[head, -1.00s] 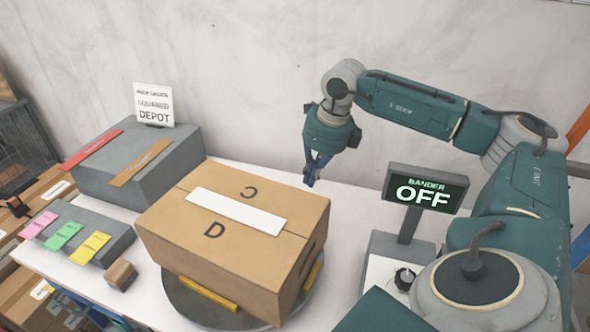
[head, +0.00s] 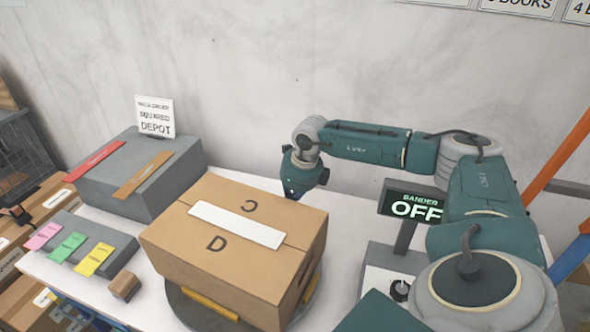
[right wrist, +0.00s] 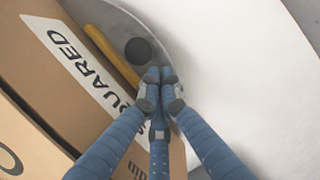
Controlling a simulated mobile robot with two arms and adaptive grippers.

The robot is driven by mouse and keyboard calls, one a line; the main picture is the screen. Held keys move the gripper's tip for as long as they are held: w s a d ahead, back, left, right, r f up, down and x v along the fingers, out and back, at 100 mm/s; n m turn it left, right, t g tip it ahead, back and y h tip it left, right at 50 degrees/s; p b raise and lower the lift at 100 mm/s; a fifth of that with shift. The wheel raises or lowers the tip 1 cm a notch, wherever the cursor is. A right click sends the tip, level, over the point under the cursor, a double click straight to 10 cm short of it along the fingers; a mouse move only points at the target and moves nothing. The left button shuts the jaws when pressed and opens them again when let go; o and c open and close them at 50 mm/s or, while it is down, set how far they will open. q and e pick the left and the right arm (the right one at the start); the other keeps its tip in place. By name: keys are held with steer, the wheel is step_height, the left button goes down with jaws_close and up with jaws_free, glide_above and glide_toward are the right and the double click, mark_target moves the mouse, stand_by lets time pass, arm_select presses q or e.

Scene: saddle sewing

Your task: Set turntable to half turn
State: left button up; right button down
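A grey round turntable (head: 190,312) stands on the table and carries a large cardboard box (head: 205,262), lettered on top with a white label strip. Yellow strips (head: 211,305) show on the turntable beside the box. My right gripper (head: 291,193) is lowered at the far side of the box, its tips partly hidden behind it. In the right wrist view my right gripper (right wrist: 160,78) has its blue fingers closed together, with nothing visible between them. They are over the turntable rim (right wrist: 185,65), close to a dark round knob (right wrist: 138,51); contact cannot be told. My left gripper is not in view.
A bander sign (head: 412,206) reading OFF stands at the right above a dial (head: 399,290). Grey blocks with coloured tags (head: 60,236) and a depot sign (head: 155,116) stand left. A small brown block (head: 124,286) lies near the turntable. Bare table shows behind the box.

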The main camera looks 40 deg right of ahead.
steer(key=shift+w+a+b, duration=0.25)
steer(key=shift+w+b, duration=0.25)
steer(key=shift+w, duration=0.9)
steer(key=shift+s+d, duration=0.1)
